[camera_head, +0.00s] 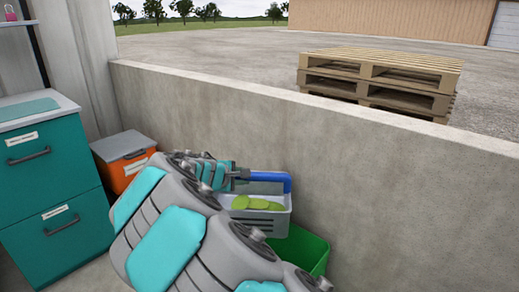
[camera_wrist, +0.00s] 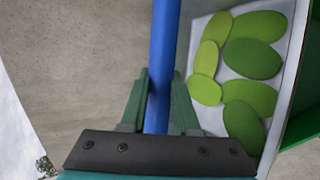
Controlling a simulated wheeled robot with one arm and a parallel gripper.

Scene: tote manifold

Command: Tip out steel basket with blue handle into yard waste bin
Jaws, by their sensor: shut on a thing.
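The steel basket (camera_head: 272,218) is a grey, slotted container with a blue handle (camera_head: 270,178) along its back edge. Several flat green leaf-like pieces (camera_head: 256,203) lie in it, and they also show in the wrist view (camera_wrist: 252,58). My gripper (camera_head: 243,176) is shut on the blue handle, which runs between its green fingers in the wrist view (camera_wrist: 158,100). The green bin (camera_head: 309,248) is below and right of the basket in the head view, partly hidden by my arm and the basket. No label shows on it, and I cannot tell whether the basket touches it.
A concrete wall (camera_head: 340,140) runs close behind the basket and bin. An orange bin with a grey lid (camera_head: 124,146) stands to the left, beside a teal drawer cabinet (camera_head: 50,180). Wooden pallets (camera_head: 380,75) are stacked beyond the wall.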

